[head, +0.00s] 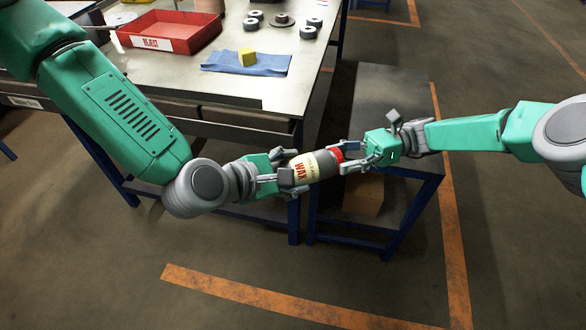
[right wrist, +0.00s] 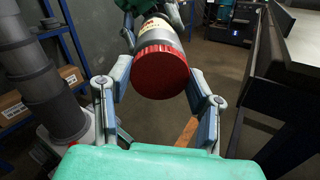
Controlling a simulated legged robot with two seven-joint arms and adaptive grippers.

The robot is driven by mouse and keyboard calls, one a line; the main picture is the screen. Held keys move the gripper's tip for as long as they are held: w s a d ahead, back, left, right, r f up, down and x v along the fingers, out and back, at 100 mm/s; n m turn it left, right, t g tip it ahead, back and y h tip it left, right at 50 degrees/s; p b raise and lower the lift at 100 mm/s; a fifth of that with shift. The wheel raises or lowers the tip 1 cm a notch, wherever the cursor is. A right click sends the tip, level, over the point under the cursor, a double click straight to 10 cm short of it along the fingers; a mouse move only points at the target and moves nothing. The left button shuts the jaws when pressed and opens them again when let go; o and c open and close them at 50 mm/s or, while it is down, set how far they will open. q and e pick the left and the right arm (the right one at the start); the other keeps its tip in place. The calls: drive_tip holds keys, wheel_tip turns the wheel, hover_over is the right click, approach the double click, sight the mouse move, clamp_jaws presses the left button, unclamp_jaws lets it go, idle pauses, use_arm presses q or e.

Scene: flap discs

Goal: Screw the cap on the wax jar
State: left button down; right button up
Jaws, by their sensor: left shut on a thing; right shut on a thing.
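The wax jar (head: 310,167) is a grey jar with a cream label reading WAX, held on its side in the air. My left gripper (head: 291,174) is shut on its left end. The red cap (head: 338,155) sits in line at the jar's right end, against it. My right gripper (head: 350,157) is shut on the cap. In the right wrist view the cap's flat red face (right wrist: 160,74) is between the two fingers, with the jar behind it. I cannot tell how far the cap is threaded.
A workbench (head: 120,75) behind holds a red REJECT tray (head: 195,45), a blue cloth (head: 265,66) with a yellow block (head: 247,57), and several grey discs (head: 308,32). A lower dark table (head: 385,85) stands behind the right gripper, with a cardboard box (head: 363,196) beneath.

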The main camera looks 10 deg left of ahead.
drive_tip(key=shift+w+m, duration=0.1)
drive_tip(key=shift+m, duration=0.5)
drive_tip(key=o, duration=1.3)
drive_tip(key=shift+v, duration=2.25)
drive_tip(key=o, duration=0.5)
drive_tip(key=shift+o, duration=0.2)
wheel_tip(320, 180, up, 10)
drive_tip(key=shift+f, duration=0.15)
